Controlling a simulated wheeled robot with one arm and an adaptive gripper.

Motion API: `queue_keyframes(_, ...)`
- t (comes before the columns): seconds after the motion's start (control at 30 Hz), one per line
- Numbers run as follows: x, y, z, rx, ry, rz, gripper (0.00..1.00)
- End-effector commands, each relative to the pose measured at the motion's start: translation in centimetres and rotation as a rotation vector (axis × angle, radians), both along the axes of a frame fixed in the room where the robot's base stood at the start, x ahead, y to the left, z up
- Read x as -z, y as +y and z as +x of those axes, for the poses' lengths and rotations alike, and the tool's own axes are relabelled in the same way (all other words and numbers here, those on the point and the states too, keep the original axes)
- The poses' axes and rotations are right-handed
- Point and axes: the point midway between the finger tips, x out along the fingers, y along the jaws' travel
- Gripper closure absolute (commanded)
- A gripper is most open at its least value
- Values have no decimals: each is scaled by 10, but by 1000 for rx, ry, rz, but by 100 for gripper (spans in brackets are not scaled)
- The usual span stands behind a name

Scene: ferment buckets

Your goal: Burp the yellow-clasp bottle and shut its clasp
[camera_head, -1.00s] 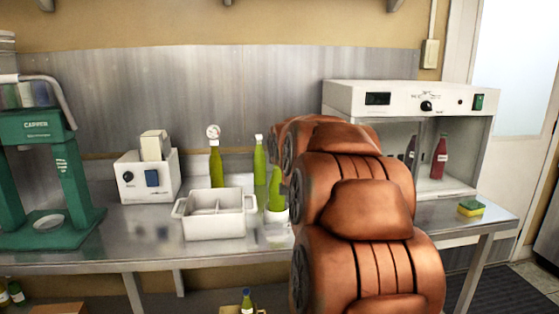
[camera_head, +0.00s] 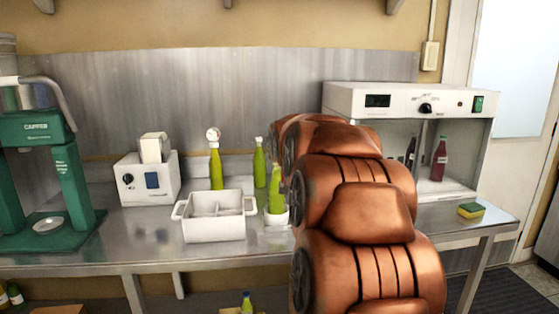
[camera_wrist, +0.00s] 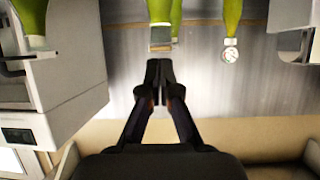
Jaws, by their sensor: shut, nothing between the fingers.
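Several green bottles stand on the steel bench. One bottle (camera_head: 276,202) stands in a small white cup (camera_head: 268,222) beside my arm, and another (camera_head: 260,170) is behind it. A third bottle (camera_head: 215,172) carries a round gauge (camera_head: 213,135). I cannot tell a yellow clasp on any of them. In the wrist view, which looks upside down, my gripper (camera_wrist: 158,73) is shut and empty. Its tips are just short of the neck of a green bottle (camera_wrist: 160,22), apart from it in the picture. Another green bottle (camera_wrist: 31,18) is at the left. In the head view my arm hides my gripper.
A white divided bin (camera_head: 214,231) stands left of the cup. A white device (camera_head: 148,182) and a green press (camera_head: 75,190) are further left. A white cabinet (camera_head: 400,100) holding dark and red bottles (camera_head: 439,160) is at the right, near a sponge (camera_head: 470,210).

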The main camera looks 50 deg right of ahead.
Motion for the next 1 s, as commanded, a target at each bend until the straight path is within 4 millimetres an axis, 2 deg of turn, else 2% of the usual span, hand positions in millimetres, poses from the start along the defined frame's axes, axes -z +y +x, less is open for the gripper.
queue_keyframes(0.37,-14,0,1,-1,-4,-3,100)
queue_keyframes(0.67,-46,2,1,-4,-3,-3,100)
queue_keyframes(1.0,-52,23,-25,-3,-3,-2,100)
